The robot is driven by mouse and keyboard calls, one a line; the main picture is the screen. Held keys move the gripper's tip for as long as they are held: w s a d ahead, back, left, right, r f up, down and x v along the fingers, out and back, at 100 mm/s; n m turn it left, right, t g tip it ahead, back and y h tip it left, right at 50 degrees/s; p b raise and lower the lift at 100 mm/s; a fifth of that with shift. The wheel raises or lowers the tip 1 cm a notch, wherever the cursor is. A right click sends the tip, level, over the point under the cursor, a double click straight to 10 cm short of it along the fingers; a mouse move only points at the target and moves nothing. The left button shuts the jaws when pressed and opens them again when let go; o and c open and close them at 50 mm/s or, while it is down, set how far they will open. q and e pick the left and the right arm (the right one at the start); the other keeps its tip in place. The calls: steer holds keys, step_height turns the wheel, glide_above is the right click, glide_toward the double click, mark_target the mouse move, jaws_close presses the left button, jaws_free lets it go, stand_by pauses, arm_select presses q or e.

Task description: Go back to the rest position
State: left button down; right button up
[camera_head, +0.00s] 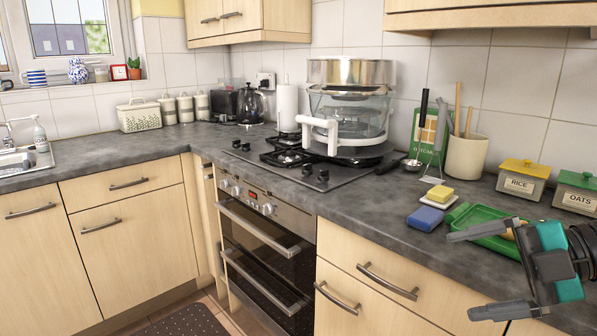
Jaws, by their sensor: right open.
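My right gripper (460,275) comes in from the right edge at the lower right of the head view. Its two grey fingers are spread apart and point left, with nothing between them. It is in front of the counter's front edge, and its upper finger overlaps the green tray (487,243) in the picture. My left gripper is not in view.
A blue sponge (425,218) and a yellow sponge (440,193) on a white dish lie left of the tray. Rice (521,184) and oats (577,196) canisters stand behind. A glass cooker (347,115) stands on the hob. The sink (20,161) is far left.

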step_height(320, 180, down, 16)
steer(key=d+m+t+h+p, duration=0.1)
steer(key=m+t+h+p, duration=0.5)
steer(key=m+t, duration=0.8)
arm_select(q)
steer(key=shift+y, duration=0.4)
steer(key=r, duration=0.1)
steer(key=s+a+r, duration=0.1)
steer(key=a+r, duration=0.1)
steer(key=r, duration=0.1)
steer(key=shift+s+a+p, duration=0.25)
steer(key=shift+p, duration=0.1)
arm_select(e)
steer(key=s+a+f+m+g+h, duration=0.4)
steer(key=s+a+f+m+g, duration=0.4)
steer(key=f, duration=0.4)
steer(key=s+a+m, duration=0.1)
steer(key=a, duration=0.1)
steer(key=shift+s+a, duration=0.3)
